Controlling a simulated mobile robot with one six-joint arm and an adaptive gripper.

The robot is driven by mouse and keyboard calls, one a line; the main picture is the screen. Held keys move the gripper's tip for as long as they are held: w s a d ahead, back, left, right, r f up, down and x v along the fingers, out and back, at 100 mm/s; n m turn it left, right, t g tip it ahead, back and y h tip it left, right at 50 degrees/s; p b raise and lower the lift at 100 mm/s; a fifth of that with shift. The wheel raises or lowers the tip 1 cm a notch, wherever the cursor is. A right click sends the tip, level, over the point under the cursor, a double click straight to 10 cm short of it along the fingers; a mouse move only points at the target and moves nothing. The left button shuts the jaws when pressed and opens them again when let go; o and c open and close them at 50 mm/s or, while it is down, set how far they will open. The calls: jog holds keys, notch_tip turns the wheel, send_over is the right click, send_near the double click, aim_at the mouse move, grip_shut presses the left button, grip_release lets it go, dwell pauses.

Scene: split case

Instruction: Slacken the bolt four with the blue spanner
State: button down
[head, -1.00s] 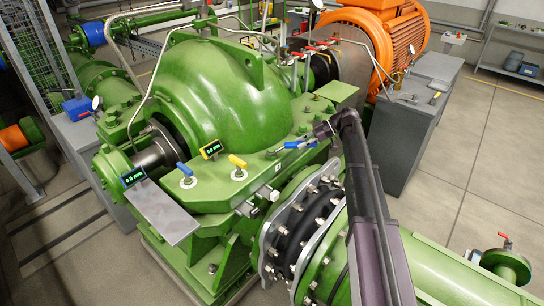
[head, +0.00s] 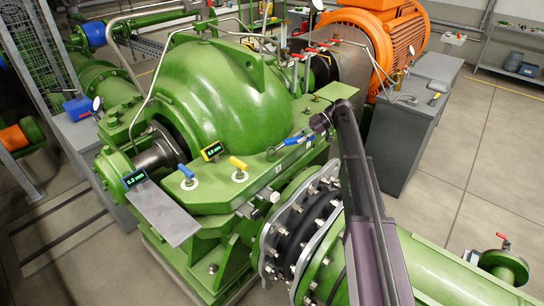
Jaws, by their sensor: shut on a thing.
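My gripper (head: 314,129) is at the right part of the green casing's split flange (head: 262,168), shut on the blue spanner (head: 297,138). The spanner lies low over the flange, pointing left and slightly toward the camera. Its far end is near a bolt at the flange (head: 271,153); I cannot tell whether it is seated on that bolt. Small pale labels sit on the flange's front face, too small to read, so I cannot tell which bolt is number four. The gripper's fingers are small and partly hidden by my arm.
Thin pipes and red-handled valves (head: 312,50) rise behind my gripper. A grey cabinet (head: 412,120) stands right.

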jog(key=shift+r, duration=0.4)
jog(key=s+a+m+t+h, duration=0.4)
jog(key=s+m+t, duration=1)
jog(key=s+a+m+t+h, duration=0.1)
jog(key=a+m+t+h, duration=0.1)
jog(key=a+m+h, duration=0.6)
jog(key=shift+s+m+t+h, duration=0.3)
jog(key=shift+m+h, duration=0.2)
jog(key=shift+m, duration=0.5)
jog(key=shift+f+b, duration=0.75)
jog(key=shift+f, duration=0.2)
dwell(3.5)
